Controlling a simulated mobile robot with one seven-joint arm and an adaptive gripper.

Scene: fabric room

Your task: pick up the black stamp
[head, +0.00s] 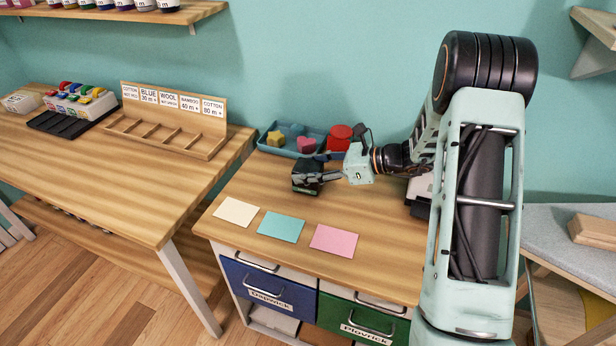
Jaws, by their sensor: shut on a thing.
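The black stamp (306,180) is a small dark block over the rear left part of the small wooden desk. My gripper (318,179) reaches in from the right and is shut on the stamp. The fingers cover part of the stamp's right side. I cannot tell whether its underside touches the desk top or is a little above it.
Cream (236,211), teal (281,226) and pink (334,241) cards lie in front. A wooden rack (165,133) stands on the left table.

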